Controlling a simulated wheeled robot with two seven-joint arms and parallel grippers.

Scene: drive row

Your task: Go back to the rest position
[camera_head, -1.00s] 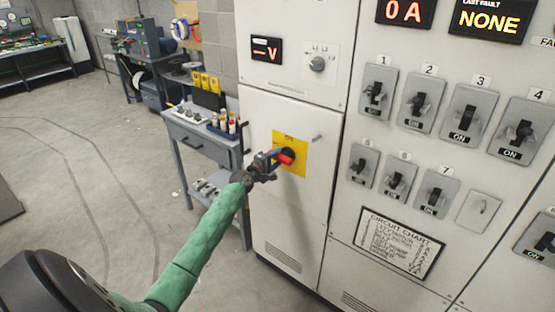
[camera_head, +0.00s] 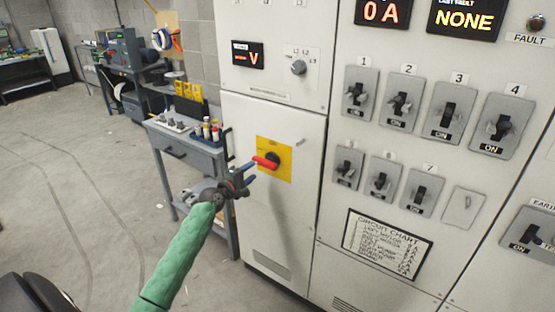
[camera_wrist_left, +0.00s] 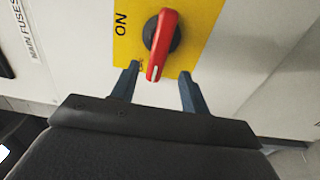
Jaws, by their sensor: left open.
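A red rotary handle (camera_head: 265,162) sits on a yellow plate (camera_head: 286,148) on the white cabinet door. In the head view the handle lies roughly level, its red end pointing left. The left wrist view also shows the red handle (camera_wrist_left: 161,45) on the yellow plate (camera_wrist_left: 206,22), beside the word ON. My left gripper (camera_head: 249,173) is open and just off the handle, a little below and left of it in the head view. Its two fingers (camera_wrist_left: 158,92) are apart with nothing held between them. My right gripper is not seen.
The panel right of the handle carries several numbered switches (camera_head: 401,103) and a circuit chart (camera_head: 387,246). A grey tool cart (camera_head: 183,152) stands left of the cabinet, near my left arm. Open concrete floor (camera_head: 75,190) lies further left.

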